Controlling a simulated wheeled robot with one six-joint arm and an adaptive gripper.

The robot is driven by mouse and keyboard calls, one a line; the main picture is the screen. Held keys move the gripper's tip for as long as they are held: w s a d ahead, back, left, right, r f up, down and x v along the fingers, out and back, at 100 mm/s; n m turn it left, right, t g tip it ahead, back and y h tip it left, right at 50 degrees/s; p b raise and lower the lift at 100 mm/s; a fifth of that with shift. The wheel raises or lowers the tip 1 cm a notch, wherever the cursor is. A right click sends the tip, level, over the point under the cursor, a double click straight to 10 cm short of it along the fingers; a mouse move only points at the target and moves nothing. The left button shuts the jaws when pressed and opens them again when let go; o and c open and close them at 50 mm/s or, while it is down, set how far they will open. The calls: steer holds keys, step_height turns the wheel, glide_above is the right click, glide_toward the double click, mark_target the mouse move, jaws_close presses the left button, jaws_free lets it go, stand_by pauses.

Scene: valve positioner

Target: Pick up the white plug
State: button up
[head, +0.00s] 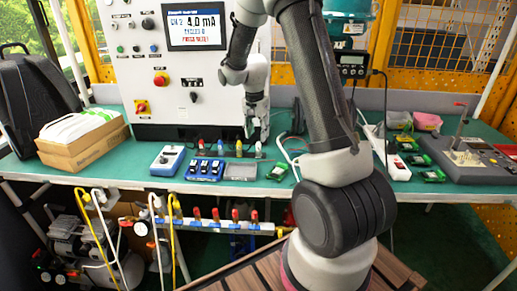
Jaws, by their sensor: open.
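The white plug (259,150) appears as a small white upright piece at the right end of a row of coloured plugs on the green bench. Beside it to the left stand a blue plug (239,149), a yellow plug (220,148) and a red plug (200,144). My gripper (250,132) points down just above and slightly left of the white plug in the picture. It is open and appears empty. The fingers are small in this view, and I cannot tell the exact gap to the plug.
A control cabinet (150,85) with a display stands behind the row. In front lie a blue-white meter (168,160), a blue switch block (205,168) and a grey tray (241,171). Cables and a white power strip (392,160) lie to the right.

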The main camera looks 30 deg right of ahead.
mark_target(258, 143)
steer(key=f, duration=0.5)
steer(key=shift+d+f, duration=0.25)
steer(key=shift+d, duration=0.05)
jaws_close()
